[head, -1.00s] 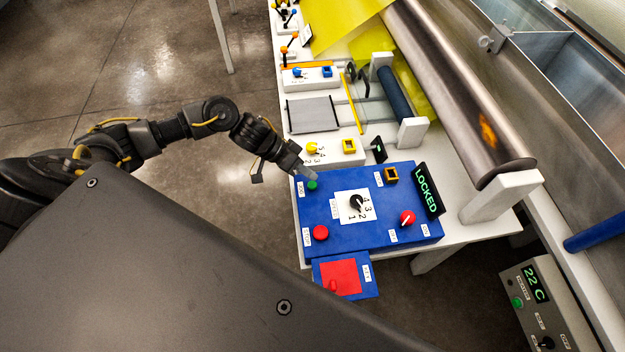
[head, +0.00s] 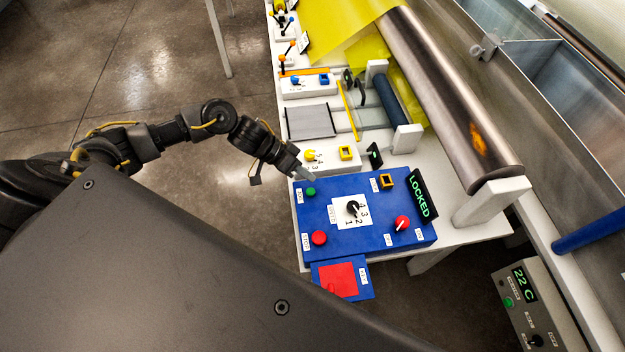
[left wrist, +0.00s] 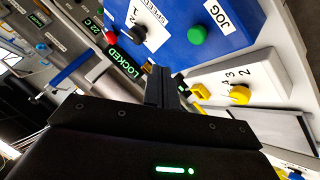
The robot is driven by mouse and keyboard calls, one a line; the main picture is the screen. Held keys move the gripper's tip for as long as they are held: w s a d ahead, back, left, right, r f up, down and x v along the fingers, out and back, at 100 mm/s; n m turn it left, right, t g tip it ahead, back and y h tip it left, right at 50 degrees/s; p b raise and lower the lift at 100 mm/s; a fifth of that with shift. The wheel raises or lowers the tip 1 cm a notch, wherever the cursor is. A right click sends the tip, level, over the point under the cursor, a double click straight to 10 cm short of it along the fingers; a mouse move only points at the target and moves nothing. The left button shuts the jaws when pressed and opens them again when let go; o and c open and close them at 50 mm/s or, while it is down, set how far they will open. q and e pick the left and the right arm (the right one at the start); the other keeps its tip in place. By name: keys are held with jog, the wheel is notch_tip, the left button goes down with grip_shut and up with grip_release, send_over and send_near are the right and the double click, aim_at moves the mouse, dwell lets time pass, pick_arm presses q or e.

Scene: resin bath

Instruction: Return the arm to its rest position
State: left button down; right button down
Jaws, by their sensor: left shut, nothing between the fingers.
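My left gripper (head: 306,174) is shut and empty. In the head view its fingertips are at the far left corner of the blue control panel (head: 330,232), close to the green button (head: 310,191). I cannot tell whether they touch the panel. In the left wrist view the shut fingers (left wrist: 163,86) point toward the panel, with the green JOG button (left wrist: 197,34) ahead and to the right, clear of the fingers. My right gripper is not in view.
The panel has a black dial (head: 352,207), a red knob (head: 402,223), a red button (head: 319,238) and a LOCKED display (head: 422,196). A white control box (head: 322,160), a steel roller (head: 455,100) and yellow sheet lie beyond. Open floor (head: 190,70) is left of the table.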

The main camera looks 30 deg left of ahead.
pick_arm(q)
jog(key=s+d+t+y, duration=0.25)
jog(key=d+t, duration=0.25)
jog(key=d, duration=0.4)
jog(key=s+a+f+n+g+y, duration=0.1)
jog(key=s+a+n+g+y, duration=0.3)
jog(key=s, duration=0.6)
jog(key=s+a+f+m+y, duration=0.1)
jog(key=s+a+y, duration=0.1)
jog(key=s+a, duration=0.55)
jog(key=s+d+f+g+b, duration=0.1)
jog(key=s+f, duration=0.1)
jog(key=f, duration=1.3)
jog(key=s+d+f+g+b, duration=0.1)
jog(key=f, duration=1.3)
jog(key=s+a+f+g+b, duration=0.1)
jog(key=s+a+f+b, duration=0.1)
jog(key=s+f, duration=1.4)
jog(key=shift+s+a+f, duration=0.2)
jog(key=shift+a+f, duration=0.3)
jog(key=shift+a, duration=0.05)
